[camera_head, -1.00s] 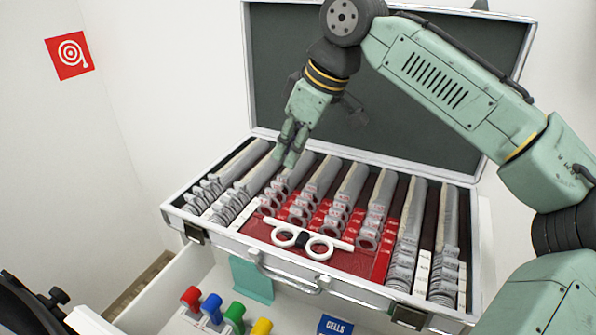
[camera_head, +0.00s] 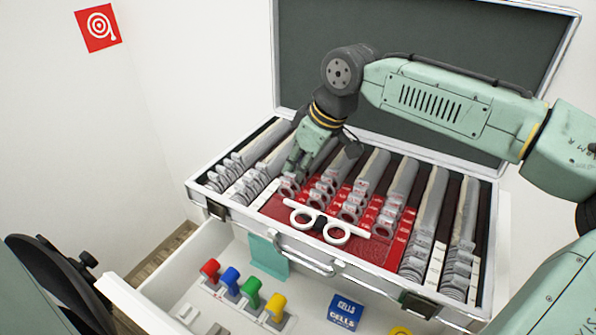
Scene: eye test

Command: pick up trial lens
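The trial lenses stand in several rows in an open silver case (camera_head: 240,214). Clear-rimmed lenses (camera_head: 232,180) fill the rows at the left, red-marked lenses (camera_head: 352,203) the middle, and more grey ones (camera_head: 417,258) the right. My gripper (camera_head: 295,170) points down, with its fingertips among the lenses at the front of a row left of the middle. The fingers look close together. I cannot tell whether a lens is between them or whether they touch one. The lenses behind the fingers are partly hidden.
A white trial frame (camera_head: 320,222) lies at the case's front. The case lid (camera_head: 430,70) stands open behind my arm. Below is an open white drawer (camera_head: 215,245) with coloured handles (camera_head: 230,280) and a blue box (camera_head: 346,311). A black round object (camera_head: 55,280) is at lower left.

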